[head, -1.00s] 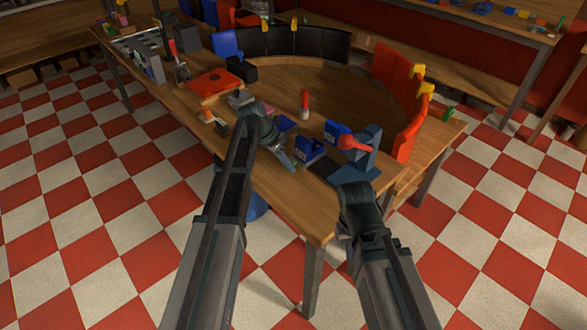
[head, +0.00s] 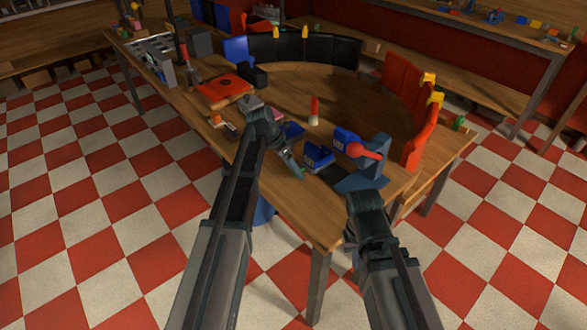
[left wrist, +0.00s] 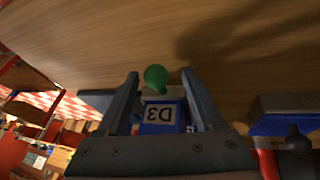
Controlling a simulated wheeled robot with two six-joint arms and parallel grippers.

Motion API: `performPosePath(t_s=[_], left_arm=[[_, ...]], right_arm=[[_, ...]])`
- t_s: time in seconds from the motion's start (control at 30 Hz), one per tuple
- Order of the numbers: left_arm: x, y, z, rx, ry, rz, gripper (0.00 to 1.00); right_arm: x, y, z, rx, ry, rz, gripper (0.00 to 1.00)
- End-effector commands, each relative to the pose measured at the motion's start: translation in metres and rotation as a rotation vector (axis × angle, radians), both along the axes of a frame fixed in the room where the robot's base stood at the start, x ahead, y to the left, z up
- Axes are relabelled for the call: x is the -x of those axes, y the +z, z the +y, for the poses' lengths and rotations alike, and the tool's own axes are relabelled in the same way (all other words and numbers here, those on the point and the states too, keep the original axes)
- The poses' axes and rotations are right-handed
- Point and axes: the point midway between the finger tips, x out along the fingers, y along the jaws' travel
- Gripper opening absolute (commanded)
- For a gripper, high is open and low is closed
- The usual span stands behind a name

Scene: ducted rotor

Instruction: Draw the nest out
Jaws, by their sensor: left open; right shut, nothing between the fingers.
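My left gripper (head: 293,162) is above the near part of the wooden table, left of a blue block with a white label (head: 318,156). In the left wrist view its two fingers (left wrist: 163,92) are open. A blue block labelled D3 (left wrist: 162,116) and a green ball (left wrist: 155,76) show between them; I cannot tell whether the fingers touch either. My right gripper is at the end of the right arm by the table's near right edge; its fingertips are mostly hidden by the arm. I cannot tell which thing is the nest.
A blue-grey stand (head: 374,160) with a red-ended part and another blue labelled block (head: 345,140) stand near the right gripper. A red-and-white upright piece (head: 314,112) is behind. Orange panels (head: 411,140) line the right edge.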

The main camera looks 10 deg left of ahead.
Motion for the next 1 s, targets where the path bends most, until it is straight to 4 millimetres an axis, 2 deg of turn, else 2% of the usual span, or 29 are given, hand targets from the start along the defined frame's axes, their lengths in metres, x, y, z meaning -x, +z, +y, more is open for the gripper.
performPosePath(t_s=[0.27, 0.8, 1.0], left_arm=[[0.003, 0.020, 0.007, 0.000, 0.001, 0.000, 0.69], [0.013, 0.099, 0.041, -0.001, 0.001, 0.000, 0.69], [0.016, 0.121, 0.052, 0.000, 0.002, 0.000, 0.69]], right_arm=[[0.000, 0.020, 0.000, 0.000, 0.000, 0.000, 0.00], [0.000, 0.099, 0.000, 0.000, 0.000, 0.000, 0.00], [0.000, 0.121, 0.000, 0.000, 0.001, 0.000, 0.00]])
